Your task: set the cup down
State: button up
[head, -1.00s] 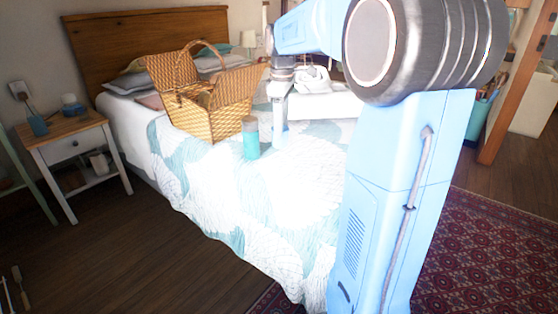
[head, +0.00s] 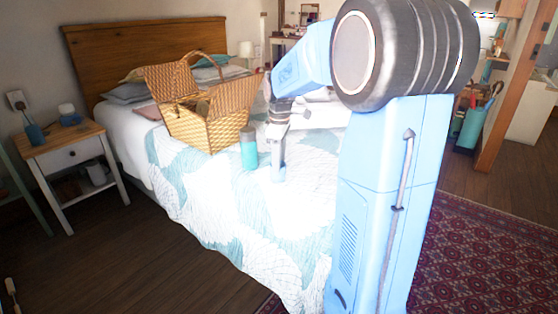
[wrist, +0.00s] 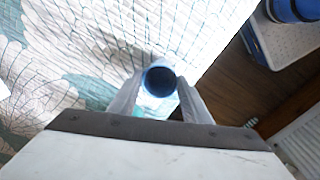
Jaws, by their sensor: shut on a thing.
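A blue cup (wrist: 158,80) shows in the wrist view, its round end towards the camera. My gripper (wrist: 157,88) has one pale finger on each side of the cup and is shut on it. In the head view my gripper (head: 278,165) reaches down low over the front part of the bed (head: 215,205). The cup is hard to tell apart from the pale fingers there. I cannot tell whether its base touches the quilt.
A teal tumbler with a grey top (head: 249,150) stands on the bed just left of my gripper. A wicker basket (head: 212,130) with open lids stands behind it. A nightstand (head: 65,135) is at the left. The quilt in front is clear.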

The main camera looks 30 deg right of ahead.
jog(key=o, duration=1.1)
jog(key=shift+f, duration=0.1)
notch_tip(320, 180, up, 12)
jog(key=s+a+f+m+t, duration=0.1)
jog(key=s+a+m, duration=0.1)
jog(key=s+a, duration=0.45)
jog(key=s+a+f+m+t, duration=0.15)
jog(key=s+a, duration=0.25)
jog(key=s, duration=0.6)
jog(key=shift+s+a+f+m+t, duration=0.25)
jog(key=shift+s+a+f+m, duration=0.6)
jog(key=shift+s+f, duration=1.1)
jog(key=shift+s+a+f+m+t, duration=0.25)
jog(key=shift+s+a+f+m, duration=0.85)
jog(key=shift+s, duration=1.45)
jog(key=shift+s+a+f+m+t, duration=0.25)
jog(key=shift+s+a+f+m, duration=0.4)
jog(key=shift+s+f, duration=1.4)
jog(key=shift+s+a+r, duration=0.1)
jog(key=shift+s+r, duration=0.1)
jog(key=shift+r, duration=0.1)
